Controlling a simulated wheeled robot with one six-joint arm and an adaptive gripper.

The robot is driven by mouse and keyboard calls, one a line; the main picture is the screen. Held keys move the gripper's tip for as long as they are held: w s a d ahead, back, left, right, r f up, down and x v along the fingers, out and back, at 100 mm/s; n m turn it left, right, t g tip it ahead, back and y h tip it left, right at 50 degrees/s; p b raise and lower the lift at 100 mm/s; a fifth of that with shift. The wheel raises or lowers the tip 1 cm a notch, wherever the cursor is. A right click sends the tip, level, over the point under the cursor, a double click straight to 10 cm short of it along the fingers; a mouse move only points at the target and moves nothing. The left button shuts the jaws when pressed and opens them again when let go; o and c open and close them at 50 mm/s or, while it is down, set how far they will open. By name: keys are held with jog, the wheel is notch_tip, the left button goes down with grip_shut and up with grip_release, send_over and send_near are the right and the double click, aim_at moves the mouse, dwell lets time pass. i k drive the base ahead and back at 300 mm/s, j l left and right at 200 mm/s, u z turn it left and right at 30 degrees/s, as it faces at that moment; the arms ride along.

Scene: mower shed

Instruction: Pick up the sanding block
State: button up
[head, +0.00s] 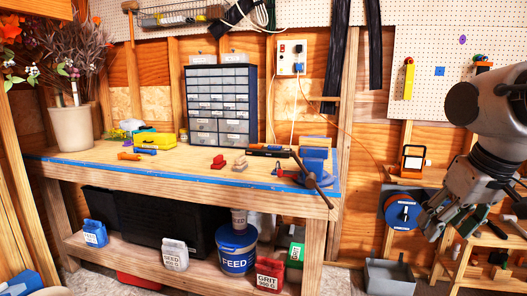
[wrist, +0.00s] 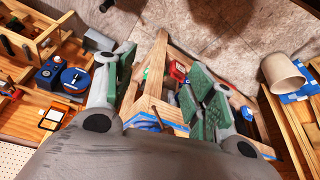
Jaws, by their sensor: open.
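On the workbench (head: 190,172) in the head view lie two small blocks in front of the drawer cabinet. One is a red block (head: 218,162) and the other a tan block (head: 240,163) with a reddish lower part. I cannot tell for sure which is the sanding block. My gripper (head: 452,222) hangs at the right side, well away from the bench top. In the wrist view its green-padded fingers (wrist: 155,90) are spread apart with nothing held between them. Neither block can be made out in the wrist view.
A blue vise (head: 314,160) with a long handle stands at the bench's right end. The drawer cabinet (head: 221,105) stands behind the blocks. A yellow case (head: 155,140) and orange-handled tool (head: 129,156) lie left. A grey bin (head: 388,278) is on the floor. The front bench top is mostly clear.

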aim_at(218, 164)
jog(key=i+j, duration=1.3)
jog(key=i, duration=0.25)
jog(key=i+j+u, duration=0.15)
jog(key=i, duration=0.35)
jog(key=j, duration=0.1)
